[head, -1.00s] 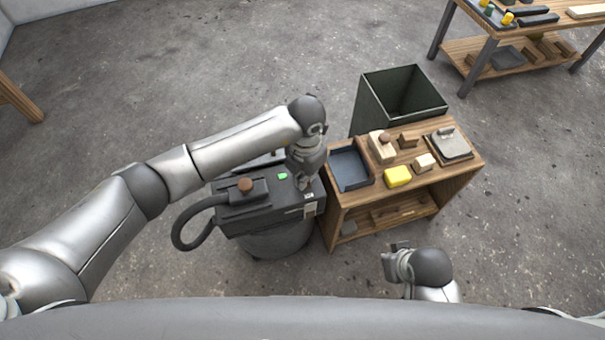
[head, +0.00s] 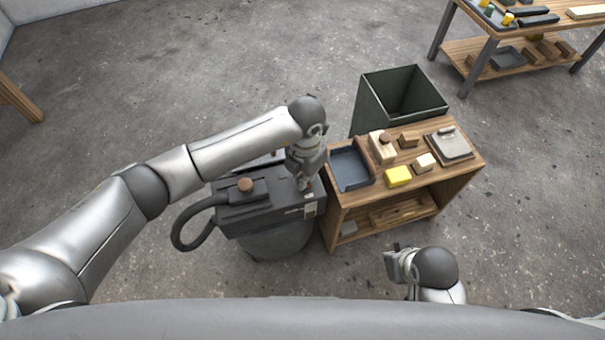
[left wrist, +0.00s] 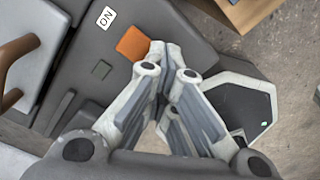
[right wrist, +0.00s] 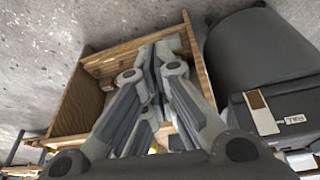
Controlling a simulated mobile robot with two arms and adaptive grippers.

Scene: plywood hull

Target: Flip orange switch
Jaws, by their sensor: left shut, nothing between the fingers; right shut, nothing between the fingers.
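The orange switch (left wrist: 133,42) sits on top of the dark grey machine (head: 238,215), beside a white "ON" label (left wrist: 106,17). My left gripper (head: 303,186) points down at the right part of the machine's top. In the left wrist view its closed fingertips (left wrist: 168,60) are right beside the switch's edge; I cannot tell if they touch. A square indicator (left wrist: 101,69) near the switch is dark. In the head view the switch is hard to make out by the gripper. My right gripper (head: 391,252) is shut and empty, in front of the wooden cabinet (head: 334,215).
The cabinet stands just right of the machine, with a dark tray (head: 350,169), a yellow block (head: 398,176) and wooden blocks on top. A dark open bin (head: 385,105) stands behind it. A black hose (head: 180,232) loops out left of the machine. A workbench (head: 490,45) is back right.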

